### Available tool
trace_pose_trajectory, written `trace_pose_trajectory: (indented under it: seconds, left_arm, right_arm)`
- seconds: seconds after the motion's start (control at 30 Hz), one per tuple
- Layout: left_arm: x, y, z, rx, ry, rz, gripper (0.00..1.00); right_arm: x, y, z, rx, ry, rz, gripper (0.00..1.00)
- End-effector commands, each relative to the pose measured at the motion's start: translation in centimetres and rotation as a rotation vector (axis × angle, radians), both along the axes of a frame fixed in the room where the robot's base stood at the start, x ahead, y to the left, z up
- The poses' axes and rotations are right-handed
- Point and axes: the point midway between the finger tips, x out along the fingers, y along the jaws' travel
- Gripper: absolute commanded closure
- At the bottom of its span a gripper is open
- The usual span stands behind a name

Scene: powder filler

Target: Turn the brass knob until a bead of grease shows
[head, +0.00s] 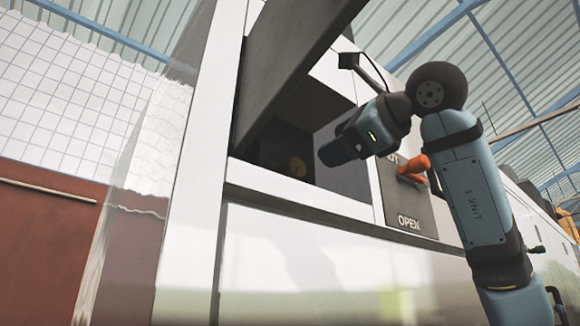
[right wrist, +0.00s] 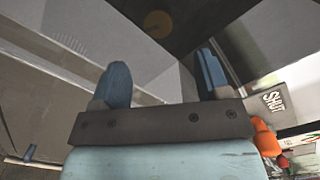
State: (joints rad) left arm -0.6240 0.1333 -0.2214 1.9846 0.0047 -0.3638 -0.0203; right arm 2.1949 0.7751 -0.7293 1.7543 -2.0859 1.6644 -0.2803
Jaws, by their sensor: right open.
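The brass knob (head: 297,167) sits in the shade at the back of a dark recess in the white machine. In the right wrist view the brass knob (right wrist: 158,24) is a dim round disc at the top, beyond and between the fingers. My right gripper (head: 330,153) is at the mouth of the recess, to the right of the knob and apart from it. In the right wrist view the gripper's (right wrist: 162,78) two blue fingers stand apart with nothing between them. No grease bead can be made out. My left gripper is not in view.
A raised dark flap (head: 285,60) hangs above the recess. An orange lever (head: 414,167) on a dark panel marked OPEN (head: 408,222) is close to my right arm. The lever also shows in the wrist view (right wrist: 266,138), near a SHUT label (right wrist: 273,102).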

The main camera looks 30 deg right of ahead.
Motion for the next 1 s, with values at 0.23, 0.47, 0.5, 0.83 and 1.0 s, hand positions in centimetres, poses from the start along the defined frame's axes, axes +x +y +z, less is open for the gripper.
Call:
trace_pose_trajectory:
  seconds: [0.23, 0.47, 0.5, 0.83, 1.0]
  left_arm:
    - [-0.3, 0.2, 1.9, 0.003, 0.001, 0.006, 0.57]
    - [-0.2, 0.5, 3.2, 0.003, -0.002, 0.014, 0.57]
    - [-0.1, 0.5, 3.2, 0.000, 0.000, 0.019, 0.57]
    - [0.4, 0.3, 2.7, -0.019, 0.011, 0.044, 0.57]
    - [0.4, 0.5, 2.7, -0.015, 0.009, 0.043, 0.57]
  right_arm:
    - [5.7, 0.7, 0.3, -0.001, 0.007, 0.000, 0.31]
    - [9.5, 1.1, 0.2, 0.000, 0.004, 0.001, 0.31]
    - [9.9, 1.1, 0.2, 0.000, 0.004, 0.002, 0.31]
    - [11.2, 1.3, 0.0, 0.000, 0.002, 0.001, 0.31]
    - [11.2, 1.3, 0.0, 0.000, 0.002, 0.001, 0.40]
